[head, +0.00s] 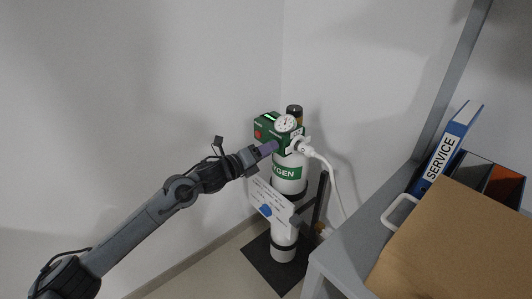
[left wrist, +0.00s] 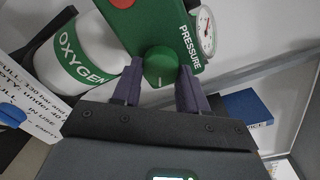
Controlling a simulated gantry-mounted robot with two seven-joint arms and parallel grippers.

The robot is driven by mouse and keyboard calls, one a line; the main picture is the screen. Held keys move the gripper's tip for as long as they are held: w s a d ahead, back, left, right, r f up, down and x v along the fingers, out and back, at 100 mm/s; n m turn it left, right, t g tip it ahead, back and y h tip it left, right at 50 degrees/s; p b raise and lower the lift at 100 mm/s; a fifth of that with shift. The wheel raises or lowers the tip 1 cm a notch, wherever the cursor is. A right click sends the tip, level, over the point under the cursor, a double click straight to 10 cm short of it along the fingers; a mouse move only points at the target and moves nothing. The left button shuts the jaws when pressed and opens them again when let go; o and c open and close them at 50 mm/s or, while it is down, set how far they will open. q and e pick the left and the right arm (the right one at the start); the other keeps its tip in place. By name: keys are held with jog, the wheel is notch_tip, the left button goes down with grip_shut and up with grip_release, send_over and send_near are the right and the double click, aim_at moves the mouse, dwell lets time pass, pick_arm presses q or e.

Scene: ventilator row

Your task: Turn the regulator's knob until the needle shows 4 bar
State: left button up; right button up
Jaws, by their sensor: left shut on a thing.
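The green regulator (head: 265,128) sits on top of a white oxygen cylinder (head: 290,186) in the corner. Its round white pressure gauge (head: 286,123) faces up toward the head camera; the needle is too small to read there. In the left wrist view the gauge (left wrist: 207,32) is seen at a steep angle, so its reading is unclear. The green knob (left wrist: 159,66) with a white line lies between the purple fingers of my left gripper (left wrist: 158,84), which is shut on it. In the head view the fingers of my left gripper (head: 268,148) hide the knob. My right gripper is not in view.
A white hose (head: 326,163) runs from the valve down to the right. A printed sign (head: 268,203) hangs in front of the cylinder. On the right, a grey shelf (head: 345,252) holds a cardboard box (head: 460,245) and a blue SERVICE binder (head: 449,147). White walls stand close behind.

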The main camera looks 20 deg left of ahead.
pick_arm(q)
jog(key=shift+m, duration=0.3)
dwell(0.4)
jog(key=o, duration=1.1)
jog(key=shift+c, duration=0.2)
jog(key=p+v, duration=0.1)
jog(key=v, duration=1)
jog(key=shift+w, duration=0.1)
